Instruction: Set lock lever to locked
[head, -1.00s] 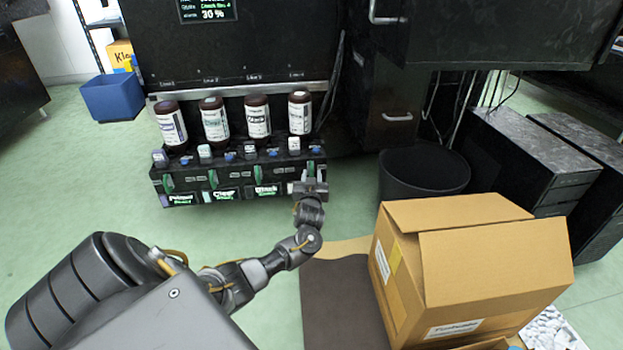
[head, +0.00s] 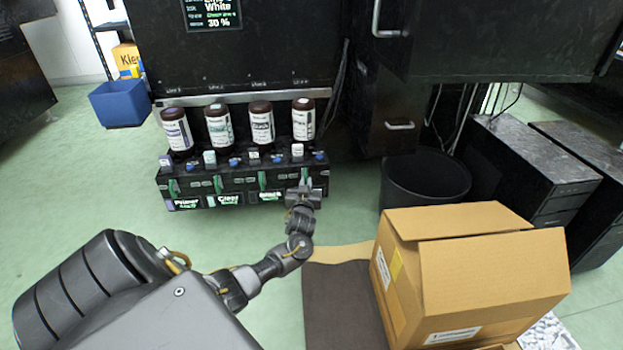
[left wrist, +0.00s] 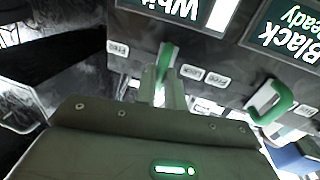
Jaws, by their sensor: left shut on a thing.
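My left gripper (head: 305,190) is at the right end of the front of a black bottle rack (head: 240,184). In the left wrist view my left gripper (left wrist: 166,88) is shut on a green lock lever (left wrist: 166,60), below a panel partly reading "Whi". A second green lever (left wrist: 272,100) is tilted beside the "Black Ready" panel (left wrist: 288,32). My right gripper is not in view.
Several brown ink bottles (head: 261,124) stand on the rack. A black bin (head: 427,178) is to its right. An open cardboard box (head: 490,265) stands front right, beside a dark mat (head: 345,305). Green floor in front of the rack is clear.

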